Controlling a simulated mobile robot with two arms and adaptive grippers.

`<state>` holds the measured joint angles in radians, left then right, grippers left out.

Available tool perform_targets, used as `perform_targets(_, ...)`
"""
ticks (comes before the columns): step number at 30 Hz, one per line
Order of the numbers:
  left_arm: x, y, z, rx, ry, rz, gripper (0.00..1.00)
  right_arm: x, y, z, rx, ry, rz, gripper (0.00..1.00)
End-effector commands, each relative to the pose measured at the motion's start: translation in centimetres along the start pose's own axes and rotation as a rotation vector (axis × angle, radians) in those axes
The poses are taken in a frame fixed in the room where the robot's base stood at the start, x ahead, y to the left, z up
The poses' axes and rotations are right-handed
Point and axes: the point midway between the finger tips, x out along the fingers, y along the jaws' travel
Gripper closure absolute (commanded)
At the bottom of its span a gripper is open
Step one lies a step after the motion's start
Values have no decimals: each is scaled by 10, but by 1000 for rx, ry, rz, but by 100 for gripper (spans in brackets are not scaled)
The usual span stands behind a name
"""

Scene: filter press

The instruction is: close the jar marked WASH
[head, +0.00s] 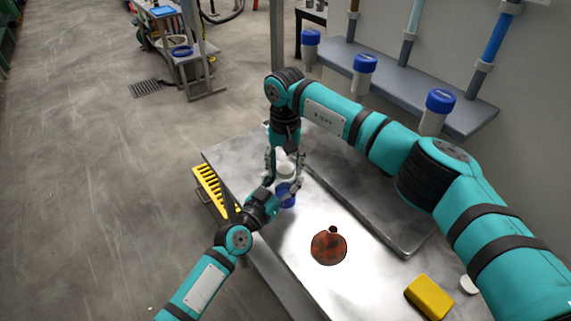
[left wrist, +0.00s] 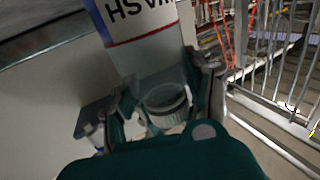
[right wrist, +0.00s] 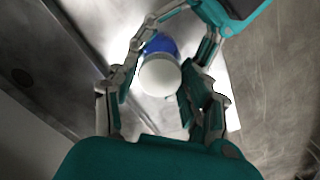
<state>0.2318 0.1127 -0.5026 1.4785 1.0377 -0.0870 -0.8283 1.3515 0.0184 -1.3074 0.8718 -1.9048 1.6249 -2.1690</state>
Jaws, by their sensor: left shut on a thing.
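A jar with a blue part (head: 287,196) and a white round top (head: 285,165) stands between my two grippers. In the left wrist view its white label (left wrist: 140,22), with a red line, shows letters like WASH upside down. A ribbed, clear round part (left wrist: 166,100) lies between the fingers there. My left gripper (head: 277,194) is shut on the jar from the side. My right gripper (head: 285,172) points down with its fingers around the white part. In the right wrist view the white disc (right wrist: 160,76) hides most of the blue part behind it, and finger contact is unclear.
A rust-red round piece (head: 328,247), a yellow block (head: 430,297) and a white disc (head: 468,285) lie on the metal table. A yellow rack (head: 210,190) is at its left edge.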

Motion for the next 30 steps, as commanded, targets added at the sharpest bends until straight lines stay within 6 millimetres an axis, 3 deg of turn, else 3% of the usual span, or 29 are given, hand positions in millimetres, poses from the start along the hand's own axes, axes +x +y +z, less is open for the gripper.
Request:
perform_targets(3,0,1,1,-1,-1,1,100,0,0,0,0,0,0,34)
perform_targets(12,0,1,1,-2,-1,1,100,-2,0,0,0,1,0,34)
perform_targets(22,0,1,1,-2,-1,1,100,-40,0,-1,0,3,1,34)
perform_targets(30,0,1,1,-2,-1,1,100,-45,0,0,0,-1,1,34)
